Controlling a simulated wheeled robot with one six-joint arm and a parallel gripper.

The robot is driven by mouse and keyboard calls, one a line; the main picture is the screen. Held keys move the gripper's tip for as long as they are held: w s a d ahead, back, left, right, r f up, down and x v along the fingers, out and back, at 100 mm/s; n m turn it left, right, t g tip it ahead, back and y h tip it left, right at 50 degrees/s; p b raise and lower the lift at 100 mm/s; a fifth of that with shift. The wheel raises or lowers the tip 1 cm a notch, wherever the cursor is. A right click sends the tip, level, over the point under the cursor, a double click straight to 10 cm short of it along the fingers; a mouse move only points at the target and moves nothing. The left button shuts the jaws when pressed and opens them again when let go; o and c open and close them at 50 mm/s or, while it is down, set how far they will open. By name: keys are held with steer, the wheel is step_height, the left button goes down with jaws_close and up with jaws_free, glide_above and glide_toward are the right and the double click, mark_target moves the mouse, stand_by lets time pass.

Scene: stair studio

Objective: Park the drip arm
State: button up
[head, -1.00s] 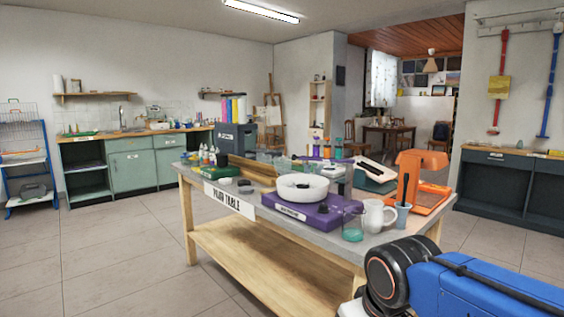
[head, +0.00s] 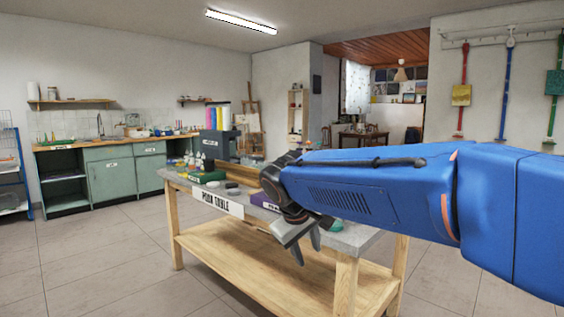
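I cannot make out a drip arm; my blue arm covers much of the tabletop where it could be. The pour table (head: 352,240) stands ahead, with a grey top, wooden legs and a "POUR TABLE" label. A sliver of the purple unit (head: 264,200) shows at the table's front edge, left of my arm. My gripper (head: 307,250) hangs in front of the table's near side, pointing down. Its two grey fingers look apart, with nothing between them. A bit of green-blue (head: 350,229) shows on the tabletop just below my arm.
Small bottles (head: 196,161), a green box (head: 207,177) and a wooden trough (head: 240,172) occupy the table's left end. The table's lower shelf (head: 270,268) looks bare. Green cabinets (head: 110,172) line the back left wall. The tiled floor (head: 110,270) at left is clear.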

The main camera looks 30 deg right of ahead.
steer(key=w+d+r+h, duration=0.1)
steer(key=w+r+h, duration=0.3)
steer(key=w, duration=1.2)
steer(key=w+d+r+h, duration=0.2)
steer(key=w+r+h, duration=0.3)
steer(key=w, duration=1.2)
steer(key=w+d+r+h, duration=0.1)
steer(key=w+r+h, duration=0.3)
steer(key=w, duration=1.2)
steer(key=w+d, duration=0.2)
steer(key=d, duration=1.5)
steer(key=shift+w+d+g, duration=0.25)
steer(key=shift+w+g, duration=0.05)
steer(key=shift+w, duration=0.1)
steer(key=shift+r, duration=0.1)
steer(key=shift+c, duration=0.2)
jaws_close()
